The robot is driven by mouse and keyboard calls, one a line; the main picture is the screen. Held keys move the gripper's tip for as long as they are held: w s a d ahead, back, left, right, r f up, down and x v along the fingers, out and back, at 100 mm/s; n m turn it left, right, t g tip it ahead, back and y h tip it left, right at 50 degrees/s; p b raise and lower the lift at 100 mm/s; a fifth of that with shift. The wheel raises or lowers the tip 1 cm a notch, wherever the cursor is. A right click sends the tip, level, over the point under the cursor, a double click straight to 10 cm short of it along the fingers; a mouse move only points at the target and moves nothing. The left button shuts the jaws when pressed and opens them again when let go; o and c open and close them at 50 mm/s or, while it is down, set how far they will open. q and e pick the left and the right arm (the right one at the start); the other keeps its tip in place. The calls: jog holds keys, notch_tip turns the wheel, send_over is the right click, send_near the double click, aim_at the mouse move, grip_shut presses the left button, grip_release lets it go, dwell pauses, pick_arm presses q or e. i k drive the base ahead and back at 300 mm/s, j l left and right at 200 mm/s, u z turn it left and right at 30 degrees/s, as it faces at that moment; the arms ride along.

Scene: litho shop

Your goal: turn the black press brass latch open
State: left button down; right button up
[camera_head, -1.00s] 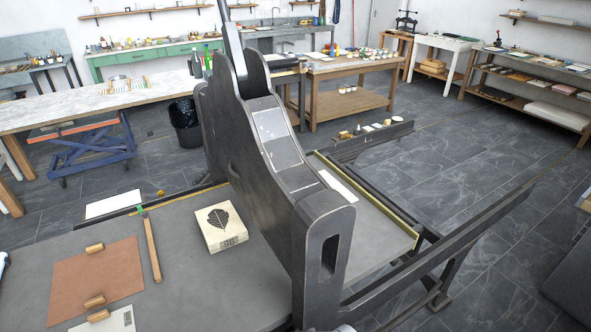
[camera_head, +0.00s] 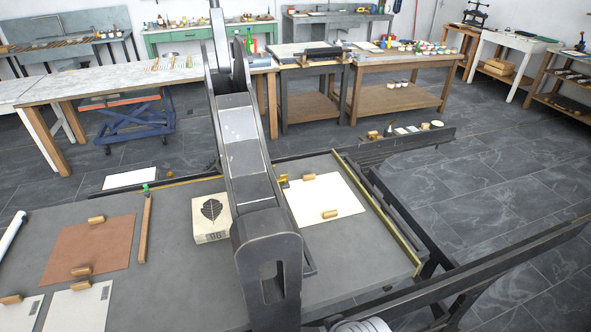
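The black press (camera_head: 246,160) stands in the middle of the head view, its tall dark frame rising over a grey bed (camera_head: 180,240). A small brass-coloured piece (camera_head: 283,181) shows just right of the frame, at the edge of a white sheet. It may be the brass latch, but it is too small to tell whether it is open or closed. Neither of my grippers can be made out in view.
A stone block with a leaf print (camera_head: 211,218) lies left of the frame. A brown sheet (camera_head: 90,248) and a white sheet (camera_head: 322,198) lie on the bed under wooden weights. A long black rail (camera_head: 460,275) juts out at right. Open floor (camera_head: 500,210) lies beyond.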

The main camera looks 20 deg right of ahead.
aim_at(283, 179)
jog(key=l+u, duration=0.15)
jog(key=l, duration=0.95)
jog(key=l+z, duration=0.2)
jog(key=z, duration=0.25)
jog(key=l+z, duration=0.15)
jog(key=z, duration=0.3)
jog(key=l+z, duration=0.2)
jog(key=z, duration=1.45)
jog(key=i+z, duration=0.1)
jog(key=z, duration=2.15)
jog(key=j+z, duration=0.1)
jog(key=z, duration=2.2)
jog(key=k+z, duration=0.1)
jog(key=z, duration=2.2)
jog(key=k+z, duration=0.1)
jog(key=z, duration=1)
